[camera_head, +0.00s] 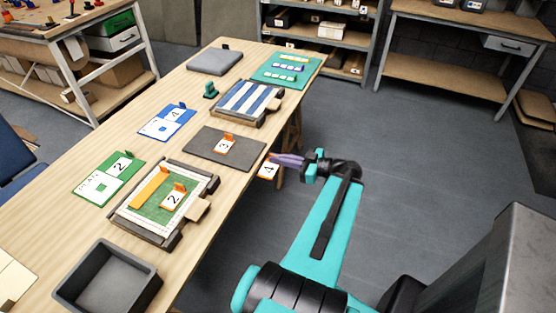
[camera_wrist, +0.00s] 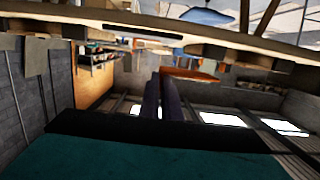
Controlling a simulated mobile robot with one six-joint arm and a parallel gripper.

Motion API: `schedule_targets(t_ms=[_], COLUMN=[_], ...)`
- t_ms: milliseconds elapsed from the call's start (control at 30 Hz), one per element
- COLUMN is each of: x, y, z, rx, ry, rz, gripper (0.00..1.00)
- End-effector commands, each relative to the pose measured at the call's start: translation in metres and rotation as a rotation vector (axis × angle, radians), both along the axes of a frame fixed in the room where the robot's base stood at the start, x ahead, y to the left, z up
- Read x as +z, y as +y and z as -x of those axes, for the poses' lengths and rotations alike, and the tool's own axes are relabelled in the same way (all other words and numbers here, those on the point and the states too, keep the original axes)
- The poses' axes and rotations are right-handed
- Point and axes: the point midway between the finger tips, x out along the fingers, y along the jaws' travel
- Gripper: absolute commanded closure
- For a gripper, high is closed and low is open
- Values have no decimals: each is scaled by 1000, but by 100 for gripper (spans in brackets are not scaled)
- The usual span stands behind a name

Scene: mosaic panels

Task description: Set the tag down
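A white tag marked 4 with an orange edge (camera_head: 267,170) is at the tips of my gripper (camera_head: 279,160), beside the right edge of the long wooden table. The gripper's purple fingers look closed on it. In the wrist view the two dark fingers (camera_wrist: 161,92) lie close together, with an orange patch at their tips. On the table, a tag marked 3 (camera_head: 226,145) stands on a dark grey mat (camera_head: 206,138). A tag marked 2 (camera_head: 172,198) stands on the green field of a framed panel (camera_head: 150,227), beside an orange strip (camera_head: 149,186).
A grey bin (camera_head: 107,284) stands at the near end. A green card marked PLAN and 2 (camera_head: 102,186), a blue card (camera_head: 163,127), a blue-striped panel (camera_head: 246,101), a grey slab (camera_head: 214,62) and a green board (camera_head: 282,77) lie along the table. Open floor lies right.

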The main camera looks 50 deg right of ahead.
Motion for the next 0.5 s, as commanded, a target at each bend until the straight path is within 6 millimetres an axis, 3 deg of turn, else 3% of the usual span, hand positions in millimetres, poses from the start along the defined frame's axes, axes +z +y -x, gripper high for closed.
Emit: schedule_targets(t_ms=[267, 500], x=[3, 10], y=[9, 36], z=[-16, -57], rx=[26, 97], ry=[2, 4], rz=[2, 4], gripper=[100, 100])
